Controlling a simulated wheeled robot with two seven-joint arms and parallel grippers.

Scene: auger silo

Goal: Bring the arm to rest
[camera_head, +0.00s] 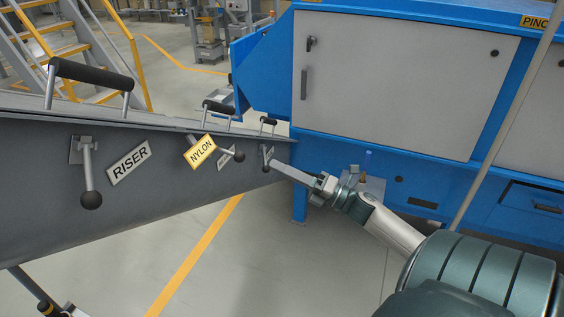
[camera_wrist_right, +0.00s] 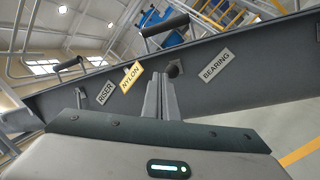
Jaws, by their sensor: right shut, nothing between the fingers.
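My right gripper (camera_head: 275,166) reaches from the lower right towards the grey trough wall, with its fingers together and nothing between them. In the right wrist view its fingers (camera_wrist_right: 161,82) point at the wall between the yellow NYLON plate (camera_wrist_right: 132,76) and the BEARING plate (camera_wrist_right: 216,65). A dark round knob (camera_wrist_right: 175,68) shows just right of the fingertips; I cannot tell whether they touch. In the head view, the RISER lever (camera_head: 88,175) hangs down and the NYLON lever (camera_head: 228,153) points right. A third lever (camera_head: 266,156) is close to my fingertips, partly hidden. My left gripper is out of view.
The grey trough (camera_head: 150,190) with black top handles (camera_head: 90,74) runs across the left. A blue machine with pale doors (camera_head: 395,75) stands behind my right arm. Yellow stairs (camera_head: 60,45) are at the far left. Open floor (camera_head: 265,270) lies below the trough.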

